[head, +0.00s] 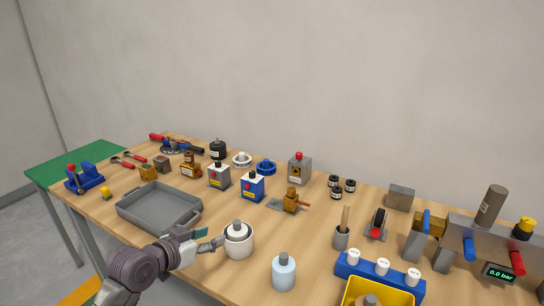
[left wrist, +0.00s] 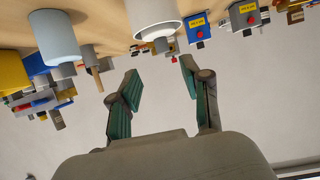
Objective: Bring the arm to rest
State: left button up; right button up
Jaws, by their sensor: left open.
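My left gripper (head: 212,238) is at the front of the table, just left of a white pot (head: 239,246) with a dark inside and a grey knob. In the left wrist view, which is upside down, the same gripper (left wrist: 160,78) has its two green-padded fingers spread with nothing between them. The white pot (left wrist: 154,14) shows beyond the fingertips there, apart from them. My left arm (head: 140,270) comes in from the lower left, in front of the grey tray. My right gripper is in neither view.
A grey tray (head: 160,224) lies left of the gripper. A pale blue bottle (head: 284,272) stands right of the pot, near a blue rack (head: 348,268) and a yellow bin (head: 354,290). A bare strip of table lies behind the pot.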

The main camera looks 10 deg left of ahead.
pick_arm(q)
jog(key=s+d+f+g+y, duration=0.2)
jog(key=s+d+f+g, duration=0.2)
jog(key=s+f, duration=0.9)
jog(key=s+f+n+g+y, duration=0.3)
jog(key=s+g, duration=0.2)
jog(key=s, duration=1.5)
notch_tip(320, 180, down, 25)
jog(key=g, duration=0.1)
jog(key=s+a+f, duration=0.1)
jog(key=s+f, duration=0.7)
jog(key=s+a+f+g, duration=0.1)
jog(key=s+a+f, duration=0.1)
jog(key=s+f, duration=0.7)
jog(key=shift+a+f+m, duration=0.25)
jog(key=shift+m, duration=0.15)
